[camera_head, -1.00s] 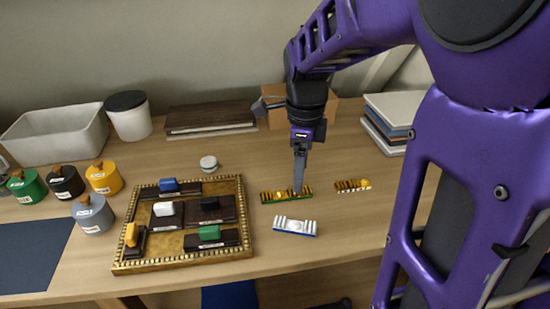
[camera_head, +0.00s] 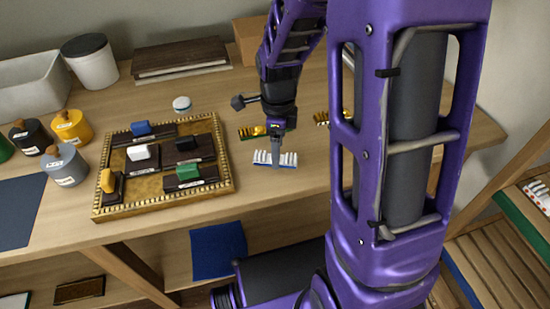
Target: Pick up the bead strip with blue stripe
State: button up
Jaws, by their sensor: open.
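The bead strip with blue stripe (camera_head: 288,160) lies on the wooden table, right of the gilt tray. It has a row of white ridges and a blue lower edge. My gripper (camera_head: 275,163) points down at the middle of this strip, its fingers seen edge-on as one narrow grey bar that covers part of it. The gripper is open. I cannot tell whether the fingers touch the strip or straddle it. A gold bead strip (camera_head: 252,132) with a green edge lies just behind, partly hidden by the gripper. Another gold bead strip (camera_head: 321,118) is partly hidden by my arm.
The gilt tray (camera_head: 228,184) holds several dark blocks with coloured knobs. A small round white-topped item (camera_head: 181,104) stands behind it. Knobbed pots (camera_head: 65,166) stand left. Dark boards (camera_head: 181,56) lie at the back. A slatted wooden rack (camera_head: 500,262) is at lower right.

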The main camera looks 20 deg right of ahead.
jog(key=shift+f, duration=0.95)
jog(key=shift+c, duration=0.3)
grip_shut()
